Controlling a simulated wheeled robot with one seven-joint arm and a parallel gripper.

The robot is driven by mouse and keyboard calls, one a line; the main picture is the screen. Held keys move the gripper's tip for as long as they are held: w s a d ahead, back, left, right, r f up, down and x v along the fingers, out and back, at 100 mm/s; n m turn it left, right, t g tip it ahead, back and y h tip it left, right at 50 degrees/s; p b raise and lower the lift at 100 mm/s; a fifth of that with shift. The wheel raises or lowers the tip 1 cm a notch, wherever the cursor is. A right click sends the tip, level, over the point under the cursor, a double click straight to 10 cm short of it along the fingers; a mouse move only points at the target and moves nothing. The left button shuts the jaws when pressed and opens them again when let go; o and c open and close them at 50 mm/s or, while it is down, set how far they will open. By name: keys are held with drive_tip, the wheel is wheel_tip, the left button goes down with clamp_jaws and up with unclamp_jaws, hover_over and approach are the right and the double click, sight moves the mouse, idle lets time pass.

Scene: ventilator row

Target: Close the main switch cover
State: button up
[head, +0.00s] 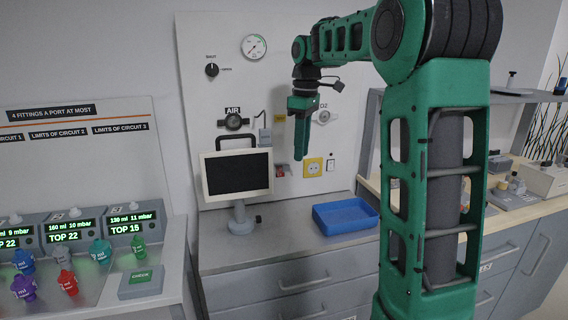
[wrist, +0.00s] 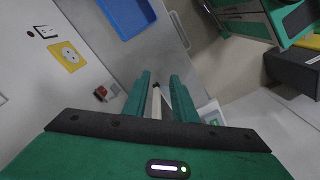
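A small red switch (head: 281,170) in a grey housing sits low on the white wall panel, left of the yellow socket. It also shows in the wrist view as a small red and dark block (wrist: 101,93), left of my fingers. It is too small to tell how its cover stands. My gripper (head: 301,152) hangs fingers down in front of the panel, above and to the right of the switch in the head view. In the wrist view its two green fingers (wrist: 160,95) are apart. A pale narrow strip shows between them, seemingly beyond the fingertips; nothing appears gripped.
A monitor (head: 237,174) on a stand is left of my gripper, close to the switch. A blue tray (head: 346,214) lies on the grey counter (head: 290,240). A yellow socket (head: 313,167) and rocker switch (head: 331,163) are right of the red switch. Gas fittings are above.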

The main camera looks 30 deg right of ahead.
sight(284, 168)
drive_tip(key=w+d+r+n, duration=0.1)
drive_tip(key=w+d+n, duration=0.2)
drive_tip(key=w+n, duration=0.75)
drive_tip(key=w+f+m, duration=0.1)
drive_tip(key=f, duration=0.6)
drive_tip(key=w+f+m, duration=0.1)
drive_tip(key=f, duration=0.2)
drive_tip(key=shift+w+f+m, duration=0.2)
drive_tip(key=shift+w+m, duration=0.15)
drive_tip(key=shift+c, duration=0.3)
clamp_jaws()
